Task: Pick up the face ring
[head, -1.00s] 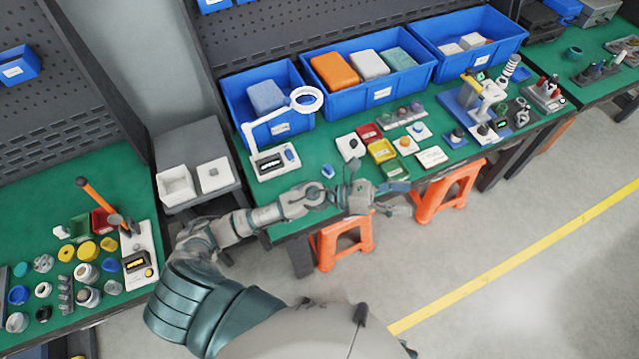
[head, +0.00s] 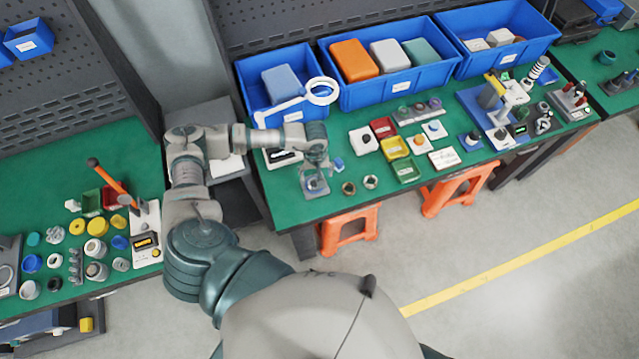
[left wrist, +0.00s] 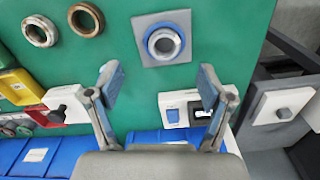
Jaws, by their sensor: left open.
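Several ring-shaped parts lie on the green bench, and I cannot tell for sure which one is named the face ring. A silver ring with a blue rim (left wrist: 165,43) sits on a grey square plate (left wrist: 143,24); the plate also shows in the head view (head: 317,193), partly behind my gripper. A brass-toned ring (left wrist: 86,20) and a silver ring (left wrist: 40,31) lie on bare green mat; they show in the head view as the brass ring (head: 348,188) and the silver ring (head: 371,181). My left gripper (left wrist: 157,84) is open and empty, above the bench near the plate.
A white magnifier lamp (head: 321,91) and its base (left wrist: 187,108) stand just behind the plate. Blue bins (head: 398,87) line the back. Red, yellow (head: 395,147) and green trays lie right of the rings. Orange stools (head: 350,228) stand under the front edge.

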